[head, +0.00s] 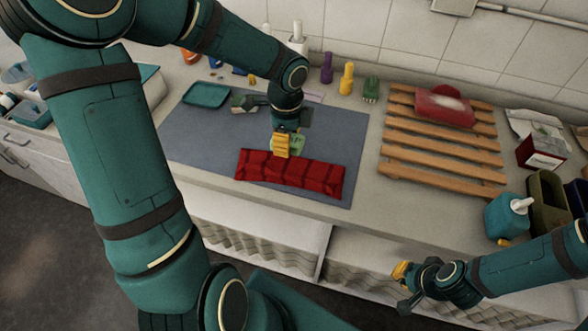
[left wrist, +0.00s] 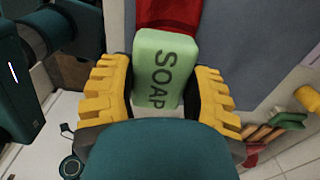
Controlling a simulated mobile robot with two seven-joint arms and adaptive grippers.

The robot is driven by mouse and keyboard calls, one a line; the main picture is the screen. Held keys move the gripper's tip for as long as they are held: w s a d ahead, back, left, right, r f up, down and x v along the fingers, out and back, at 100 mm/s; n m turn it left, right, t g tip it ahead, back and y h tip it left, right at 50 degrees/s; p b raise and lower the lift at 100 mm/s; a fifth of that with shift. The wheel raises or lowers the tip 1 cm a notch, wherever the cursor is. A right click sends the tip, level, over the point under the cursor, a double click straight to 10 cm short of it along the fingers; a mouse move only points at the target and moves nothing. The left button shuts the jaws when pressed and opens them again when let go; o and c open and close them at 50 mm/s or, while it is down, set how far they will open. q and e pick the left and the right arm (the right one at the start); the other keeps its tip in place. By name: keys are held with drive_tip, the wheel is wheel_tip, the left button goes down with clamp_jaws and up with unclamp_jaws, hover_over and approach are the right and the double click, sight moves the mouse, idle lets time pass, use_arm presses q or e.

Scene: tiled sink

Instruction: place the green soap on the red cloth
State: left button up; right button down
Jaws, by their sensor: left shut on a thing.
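The green soap (left wrist: 163,68), a block marked "SOAP", is between the yellow fingers of my left gripper (left wrist: 159,84), which is shut on it. In the head view the soap (head: 298,144) is partly hidden by my left gripper (head: 284,147). It shows just behind the far edge of the red cloth (head: 315,176); its height above the mat is hard to tell. The cloth is a flat dark-checked strip, and part of it shows past the soap in the left wrist view (left wrist: 170,13). My right gripper (head: 401,272) is at the lower right, in front of the counter; its opening is unclear.
The cloth lies on a blue-grey mat (head: 205,144). A teal tray (head: 206,94) is at the mat's far left. A slatted wooden rack (head: 438,152) bearing a red item (head: 445,108) stands right. Small bottles line the wall. A teal dispenser (head: 507,217) is at the right.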

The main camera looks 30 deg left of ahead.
sight(288, 174)
use_arm(q)
wheel_tip(288, 174, down, 10)
drive_tip(key=shift+s+r+b, duration=0.1)
drive_tip(key=shift+r+b, duration=0.1)
drive_tip(key=shift+b, duration=1)
drive_tip(key=shift+f, duration=0.25)
drive_tip(key=shift+f+b, duration=0.4)
drive_tip(key=shift+f, duration=0.05)
drive_tip(key=shift+f, duration=0.1)
drive_tip(key=o, duration=1.2)
drive_tip(key=shift+o, duration=0.2)
